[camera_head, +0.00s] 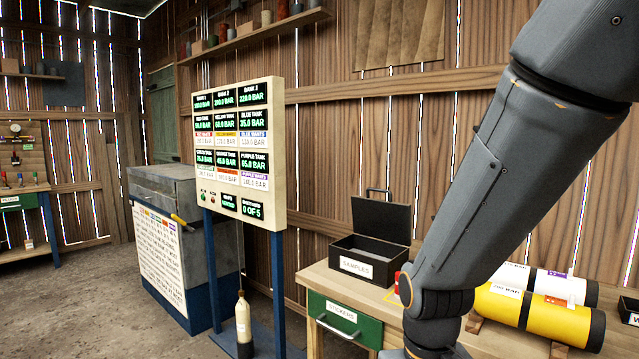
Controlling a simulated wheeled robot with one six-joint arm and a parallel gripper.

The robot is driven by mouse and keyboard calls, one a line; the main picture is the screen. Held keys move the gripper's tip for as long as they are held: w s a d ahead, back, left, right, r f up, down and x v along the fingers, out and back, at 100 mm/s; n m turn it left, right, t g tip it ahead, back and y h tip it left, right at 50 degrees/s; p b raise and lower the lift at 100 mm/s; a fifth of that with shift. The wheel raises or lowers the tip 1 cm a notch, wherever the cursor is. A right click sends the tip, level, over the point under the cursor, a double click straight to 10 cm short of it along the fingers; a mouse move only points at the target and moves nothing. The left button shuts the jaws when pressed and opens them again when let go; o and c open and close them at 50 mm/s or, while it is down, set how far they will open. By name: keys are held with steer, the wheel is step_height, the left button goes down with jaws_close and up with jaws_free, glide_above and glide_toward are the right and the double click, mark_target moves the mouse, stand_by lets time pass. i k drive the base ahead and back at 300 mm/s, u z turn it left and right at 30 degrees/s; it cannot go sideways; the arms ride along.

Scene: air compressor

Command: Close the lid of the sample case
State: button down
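The sample case (369,273) is a dark box with a white "SAMPLES" label on its front. It sits on the wooden bench right of the picture's middle. Its lid (381,220) is open and stands upright at the back of the case. The inside looks grey and empty as far as I can see. My arm comes down from the upper right and passes just right of the case. My gripper is not visible; it is out of the frame or hidden behind my arm.
The bench (318,276) has a green "STICKERS" drawer (345,318) below the case. A small red item (396,281) is beside my arm. Yellow (560,318) and white cylinders lie on the right. A display board (240,150) on blue posts and a bottle (243,322) stand left.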

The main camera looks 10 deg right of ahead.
mark_target(389, 221)
steer(key=u, duration=0.2)
steer(key=i, duration=1.15)
steer(key=z, duration=0.75)
